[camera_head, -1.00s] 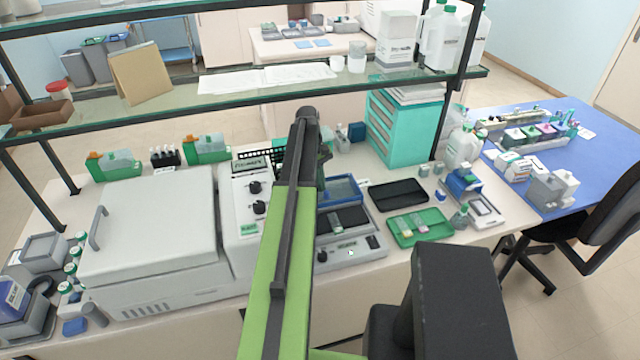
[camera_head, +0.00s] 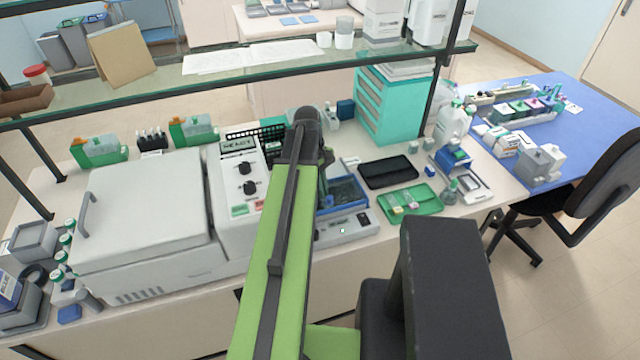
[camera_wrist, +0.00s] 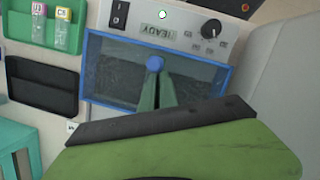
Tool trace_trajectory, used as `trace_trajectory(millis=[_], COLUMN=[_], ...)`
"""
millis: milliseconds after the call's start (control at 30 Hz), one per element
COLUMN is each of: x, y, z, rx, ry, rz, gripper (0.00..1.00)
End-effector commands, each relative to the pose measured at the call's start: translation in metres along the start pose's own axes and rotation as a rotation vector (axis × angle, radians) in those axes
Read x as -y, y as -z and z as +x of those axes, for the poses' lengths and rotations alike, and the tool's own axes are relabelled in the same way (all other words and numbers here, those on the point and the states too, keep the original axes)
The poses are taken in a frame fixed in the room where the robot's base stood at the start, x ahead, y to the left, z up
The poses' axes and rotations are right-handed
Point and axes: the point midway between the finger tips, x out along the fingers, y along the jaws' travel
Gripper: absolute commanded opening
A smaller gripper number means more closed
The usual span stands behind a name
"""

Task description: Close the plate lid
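The plate lid (camera_wrist: 203,83) is a clear panel in a blue frame. In the wrist view it lies over the dark plate of the grey heating unit, and the plate shows through it. In the head view the lid (camera_head: 346,191) looks low over the plate, partly hidden by my arm; a small gap cannot be ruled out. A round blue knob (camera_wrist: 155,64) is near the lid's middle. My gripper (camera_wrist: 155,76) has its two green fingers close together, tips at the knob, with no clear grip around it. In the head view my arm hides the fingertips.
The unit's front panel has a READY display (camera_wrist: 158,31), a switch (camera_wrist: 119,15) and a dial (camera_wrist: 211,29). A black tray (camera_head: 388,172) and a green slide tray (camera_head: 425,205) lie to the right. A large white machine (camera_head: 150,210) stands left.

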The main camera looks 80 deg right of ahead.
Motion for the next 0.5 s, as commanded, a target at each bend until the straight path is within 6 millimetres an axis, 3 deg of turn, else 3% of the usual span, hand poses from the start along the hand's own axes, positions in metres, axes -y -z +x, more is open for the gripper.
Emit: trace_trajectory(millis=[267, 500], x=[-0.001, -0.001], y=[-0.006, -0.006], z=[0.000, -0.028], rx=[0.013, 0.012], ry=[0.004, 0.002], rz=[0.007, 0.003], gripper=[0.00, 0.00])
